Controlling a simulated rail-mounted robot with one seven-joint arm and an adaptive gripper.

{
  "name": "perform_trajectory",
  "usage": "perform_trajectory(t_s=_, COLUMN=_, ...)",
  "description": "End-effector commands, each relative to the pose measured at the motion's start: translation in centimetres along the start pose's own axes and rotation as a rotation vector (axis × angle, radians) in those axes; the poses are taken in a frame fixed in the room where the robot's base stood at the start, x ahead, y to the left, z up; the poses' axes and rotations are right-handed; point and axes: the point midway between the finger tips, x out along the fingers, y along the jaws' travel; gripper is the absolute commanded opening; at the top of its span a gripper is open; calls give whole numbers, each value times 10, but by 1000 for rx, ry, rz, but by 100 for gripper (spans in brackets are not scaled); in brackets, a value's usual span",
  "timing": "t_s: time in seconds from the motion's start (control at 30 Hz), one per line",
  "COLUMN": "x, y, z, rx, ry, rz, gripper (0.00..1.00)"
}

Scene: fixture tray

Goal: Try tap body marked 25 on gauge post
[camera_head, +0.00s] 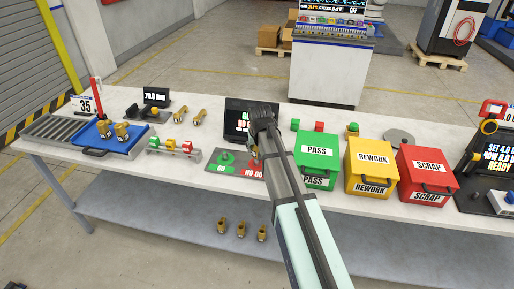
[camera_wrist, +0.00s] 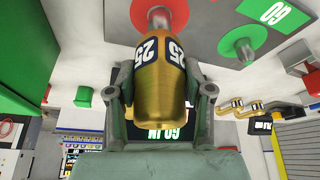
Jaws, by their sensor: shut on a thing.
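A brass tap body (camera_wrist: 160,85) with a dark band marked 25 is between the two fingers of my gripper (camera_wrist: 158,92). In the head view my gripper (camera_head: 257,135) is low over the right side of the gauge plate (camera_head: 213,167), hiding most of the tap body. The plate has a green GO post (camera_head: 225,159) and a red NO GO side. In the wrist view the tap body's far end overlaps the red disc (camera_wrist: 135,32), and the green post (camera_wrist: 241,45) stands clear beside it. I cannot tell whether the tap body is around the red post.
A dark display (camera_head: 237,115) with green text stands behind the plate. The green PASS bin (camera_head: 316,172), yellow REWORK bin and red SCRAP bin (camera_head: 427,172) are to the right. A blue tray (camera_head: 88,138) with brass parts and a small rack (camera_head: 172,149) are left.

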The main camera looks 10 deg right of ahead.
Motion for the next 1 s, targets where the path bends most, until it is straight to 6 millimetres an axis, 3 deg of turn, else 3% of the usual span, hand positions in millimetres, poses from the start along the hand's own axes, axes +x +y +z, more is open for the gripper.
perform_trajectory(t_s=1.0, x=12, y=0, z=5, rx=0, ry=2, rz=0, gripper=0)
